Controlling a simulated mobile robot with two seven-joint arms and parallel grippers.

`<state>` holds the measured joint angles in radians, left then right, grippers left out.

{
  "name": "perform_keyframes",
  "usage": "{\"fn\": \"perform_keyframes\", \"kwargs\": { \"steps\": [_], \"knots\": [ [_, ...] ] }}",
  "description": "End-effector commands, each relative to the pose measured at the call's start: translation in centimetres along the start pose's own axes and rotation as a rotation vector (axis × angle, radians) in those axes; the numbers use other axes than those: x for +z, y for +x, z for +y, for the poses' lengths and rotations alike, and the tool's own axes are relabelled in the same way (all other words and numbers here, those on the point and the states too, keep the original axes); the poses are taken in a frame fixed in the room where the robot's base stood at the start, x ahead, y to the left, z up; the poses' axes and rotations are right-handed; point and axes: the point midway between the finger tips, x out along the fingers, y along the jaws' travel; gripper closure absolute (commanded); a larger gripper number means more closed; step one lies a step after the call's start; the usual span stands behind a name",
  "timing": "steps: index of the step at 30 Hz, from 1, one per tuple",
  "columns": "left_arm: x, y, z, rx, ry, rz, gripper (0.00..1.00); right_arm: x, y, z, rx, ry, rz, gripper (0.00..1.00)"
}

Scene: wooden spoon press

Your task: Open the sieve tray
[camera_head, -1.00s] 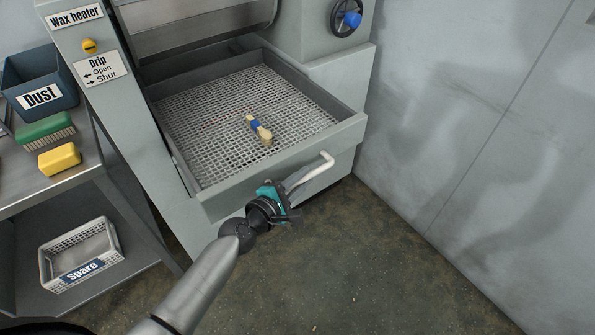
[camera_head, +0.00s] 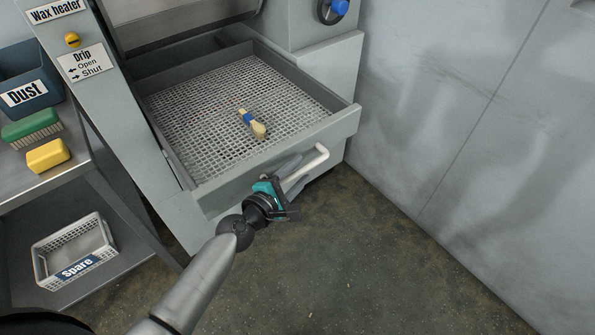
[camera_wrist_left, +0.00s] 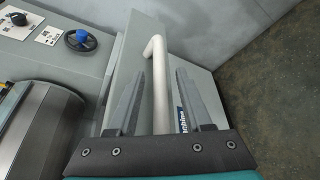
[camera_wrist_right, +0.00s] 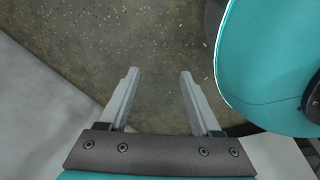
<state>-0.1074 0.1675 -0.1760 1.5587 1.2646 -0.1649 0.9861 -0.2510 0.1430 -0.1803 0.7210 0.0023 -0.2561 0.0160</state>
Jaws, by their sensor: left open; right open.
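The sieve tray (camera_head: 345,122) is a grey drawer with a mesh floor, pulled out from the machine. A wooden spoon-like piece with a blue band (camera_head: 252,124) lies on its mesh. The tray's white bar handle (camera_head: 312,166) is on the front panel and also shows in the left wrist view (camera_wrist_left: 156,80). My left gripper (camera_head: 290,172) is at the handle. In the left wrist view its open fingers stand on either side of the bar, with gaps visible. My right gripper (camera_wrist_right: 153,85) is open and empty above the floor; it is outside the head view.
A side table at left holds a blue Dust bin (camera_head: 35,88), a green brush (camera_head: 30,126) and a yellow block (camera_head: 48,155). A white Spare basket (camera_head: 75,250) is on the lower shelf. A wall (camera_head: 450,100) stands at right. Floor in front is clear.

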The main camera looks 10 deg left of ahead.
Motion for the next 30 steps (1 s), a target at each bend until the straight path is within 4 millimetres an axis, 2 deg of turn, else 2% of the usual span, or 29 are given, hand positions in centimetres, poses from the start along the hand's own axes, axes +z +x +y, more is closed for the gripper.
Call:
{"fn": "perform_keyframes", "kwargs": {
  "steps": [7,11,15,24,30],
  "knots": [
    [0.0,-0.3,0.0,0.0,0.0,0.001,0.5,-0.1,-0.1,0.0,0.0,0.0,0.001,0.35],
    [-0.1,-1.5,0.0,-0.001,0.0,0.001,0.5,-0.1,-0.2,0.0,0.0,0.001,0.012,0.35],
    [-0.1,-3.8,0.0,-0.002,0.002,0.002,0.5,1.2,-0.2,0.6,0.007,0.001,-0.004,0.35],
    [-0.1,-9.2,-0.2,-0.002,0.001,0.002,0.5,1.6,0.0,0.7,0.008,0.0,-0.011,0.35],
    [-0.1,-12.3,-0.2,-0.003,0.001,0.0,0.5,-0.3,0.1,-0.3,-0.003,0.003,0.004,0.35]
  ]
}}
